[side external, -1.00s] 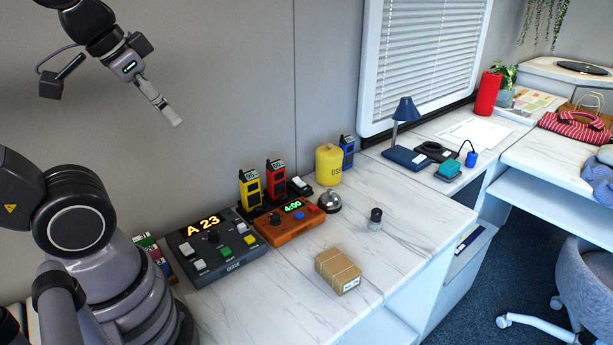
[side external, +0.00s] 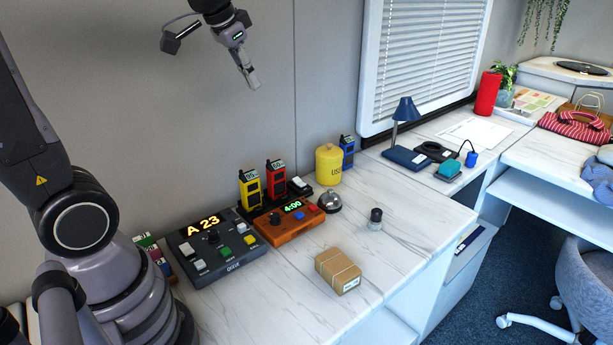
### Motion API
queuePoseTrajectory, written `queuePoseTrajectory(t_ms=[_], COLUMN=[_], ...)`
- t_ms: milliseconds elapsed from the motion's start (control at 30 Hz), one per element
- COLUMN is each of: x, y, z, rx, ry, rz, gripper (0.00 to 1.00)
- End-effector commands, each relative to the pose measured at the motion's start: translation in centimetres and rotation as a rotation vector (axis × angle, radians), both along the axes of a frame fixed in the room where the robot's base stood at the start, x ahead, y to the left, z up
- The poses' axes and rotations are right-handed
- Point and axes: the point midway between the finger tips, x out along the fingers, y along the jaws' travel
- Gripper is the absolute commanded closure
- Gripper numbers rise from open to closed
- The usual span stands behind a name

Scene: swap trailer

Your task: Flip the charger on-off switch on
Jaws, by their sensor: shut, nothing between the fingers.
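The charger (side external: 258,211) is a dark base against the wall at the back of the white marble-look desk. A yellow radio (side external: 250,188) and a red radio (side external: 276,178) stand upright in it. A black-and-white rocker switch (side external: 299,186) sits at its right end. It is too small to tell which way it is tipped. My gripper (side external: 254,84) is shut and empty, high in the air above the radios and pointing down, well apart from the switch.
In front of the charger are a grey console (side external: 215,248) showing A 23 and an orange timer box (side external: 288,223) showing 4:00. A bell (side external: 330,202), yellow canister (side external: 329,165) and blue radio (side external: 348,151) stand to the right. A cardboard box (side external: 338,270) lies forward on the desk.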

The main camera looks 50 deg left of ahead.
Motion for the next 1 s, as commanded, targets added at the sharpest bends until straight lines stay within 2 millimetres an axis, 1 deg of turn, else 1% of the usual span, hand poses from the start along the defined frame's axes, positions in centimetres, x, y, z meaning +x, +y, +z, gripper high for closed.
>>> queuePoseTrajectory(t_ms=[33,100,167,200,267,300,367,400,467,500,600,700,733,833,900,1000], x=[2.2,4.9,7.2,8.7,10.8,12.2,14.1,15.2,16.7,17.6,19.2,20.2,20.4,20.8,20.9,21.0], y=[1.0,2.3,3.6,4.5,5.9,6.8,8.4,9.4,10.9,11.8,13.9,15.5,15.8,16.6,16.9,17.1], z=[-0.9,-2.0,-3.3,-4.3,-5.9,-7.2,-9.2,-10.6,-13.0,-14.5,-18.0,-20.9,-21.6,-23.2,-23.8,-24.1], rx=[0.004,0.012,0.018,0.023,0.028,0.031,0.036,0.040,0.043,0.046,0.050,0.054,0.054,0.058,0.058,0.058], ry=[0.018,0.030,0.040,0.047,0.059,0.065,0.076,0.083,0.094,0.101,0.114,0.124,0.127,0.131,0.132,0.133], rz=[0.005,0.010,0.012,0.013,0.017,0.017,0.020,0.020,0.023,0.023,0.026,0.027,0.028,0.027,0.027,0.027], gripper=[1.00,1.00,1.00,1.00,1.00,1.00,1.00,1.00,1.00,1.00,1.00,1.00,1.00,1.00,1.00,1.00])
